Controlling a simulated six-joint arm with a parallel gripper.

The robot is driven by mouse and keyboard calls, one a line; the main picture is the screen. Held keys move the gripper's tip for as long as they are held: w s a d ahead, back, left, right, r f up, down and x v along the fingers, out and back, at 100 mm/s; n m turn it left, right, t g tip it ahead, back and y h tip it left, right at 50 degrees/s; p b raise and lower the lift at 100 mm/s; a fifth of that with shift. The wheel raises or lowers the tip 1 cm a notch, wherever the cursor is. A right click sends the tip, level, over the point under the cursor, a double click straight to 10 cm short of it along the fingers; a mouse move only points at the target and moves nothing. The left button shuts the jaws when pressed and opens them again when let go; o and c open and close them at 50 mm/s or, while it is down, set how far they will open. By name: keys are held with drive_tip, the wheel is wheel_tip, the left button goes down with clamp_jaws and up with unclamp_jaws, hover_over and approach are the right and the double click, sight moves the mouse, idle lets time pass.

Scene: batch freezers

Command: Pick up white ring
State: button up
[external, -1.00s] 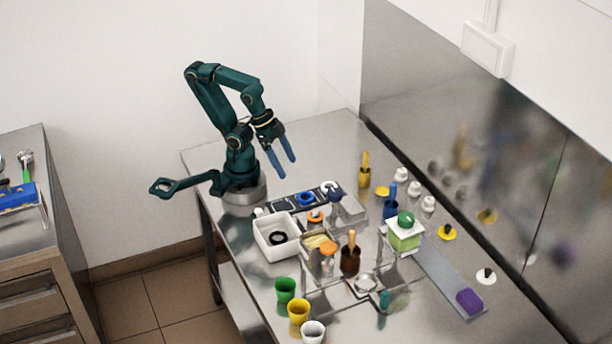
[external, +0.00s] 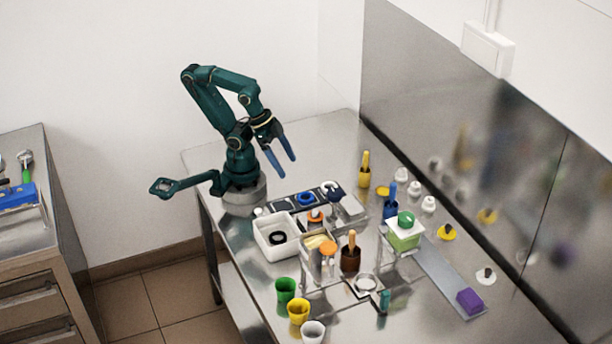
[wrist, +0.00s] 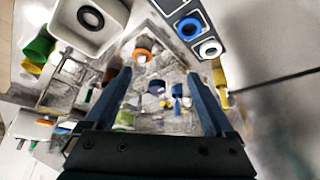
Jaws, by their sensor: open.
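The white ring (external: 330,187) lies in the right end slot of a dark tray (external: 291,199), beside a blue ring (external: 306,198). In the wrist view the white ring (wrist: 210,48) is at the upper right, flat in the tray, with its dark centre visible. My gripper (external: 287,168) is open and empty. It hangs above the table, up and to the left of the white ring in the external view. In the wrist view my gripper (wrist: 158,73) has its fingers spread, and the ring appears beyond the right fingertip.
Bare table lies behind the tray.

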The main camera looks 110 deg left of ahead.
idle(0.4)
drive_tip(key=c, duration=0.7)
drive_tip(key=shift+o, duration=0.2)
